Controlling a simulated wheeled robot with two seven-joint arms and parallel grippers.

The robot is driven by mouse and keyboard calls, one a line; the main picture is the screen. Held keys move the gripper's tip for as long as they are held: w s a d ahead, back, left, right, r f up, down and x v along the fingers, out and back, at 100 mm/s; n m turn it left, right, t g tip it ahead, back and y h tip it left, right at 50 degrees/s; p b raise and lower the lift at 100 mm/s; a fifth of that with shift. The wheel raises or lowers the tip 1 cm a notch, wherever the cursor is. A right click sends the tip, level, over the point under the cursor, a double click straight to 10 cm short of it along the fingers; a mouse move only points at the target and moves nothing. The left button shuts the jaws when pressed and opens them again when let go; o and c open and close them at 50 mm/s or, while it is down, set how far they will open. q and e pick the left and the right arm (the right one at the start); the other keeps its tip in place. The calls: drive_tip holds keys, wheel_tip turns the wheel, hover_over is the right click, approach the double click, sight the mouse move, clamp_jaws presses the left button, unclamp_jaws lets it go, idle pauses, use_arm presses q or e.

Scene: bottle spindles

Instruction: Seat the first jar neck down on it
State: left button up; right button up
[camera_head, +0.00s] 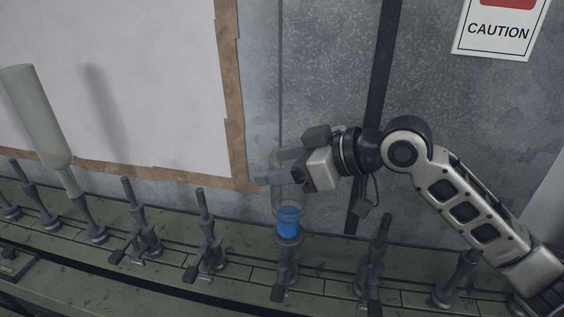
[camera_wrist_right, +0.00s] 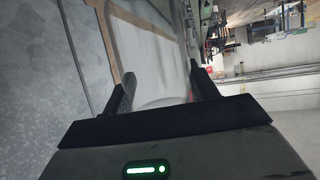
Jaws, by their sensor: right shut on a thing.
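A clear jar (camera_head: 288,200) stands upright, bottom up, in the head view, directly over a grey spindle (camera_head: 286,262). Its lower end shows blue and meets the spindle's top. I cannot tell whether the blue is inside the jar or part of it, nor how far the spindle reaches in. My right gripper (camera_head: 275,172) comes in from the right and is shut on the jar's upper part, which its fingers partly hide. In the right wrist view the two fingers stand apart around the faint clear jar (camera_wrist_right: 163,85). My left gripper is out of view.
A tall frosted bottle (camera_head: 38,115) sits tilted on a spindle at the left. Several bare spindles, such as one at left centre (camera_head: 205,232) and one at right (camera_head: 375,255), line the green rail (camera_head: 240,240). A grey wall with a caution sign (camera_head: 500,30) stands behind.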

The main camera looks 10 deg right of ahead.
drive_tip(key=shift+f+b, duration=0.85)
drive_tip(key=shift+f, duration=1.2)
drive_tip(key=shift+f, duration=0.1)
drive_tip(key=shift+f, duration=0.6)
drive_tip(key=o, duration=1.2)
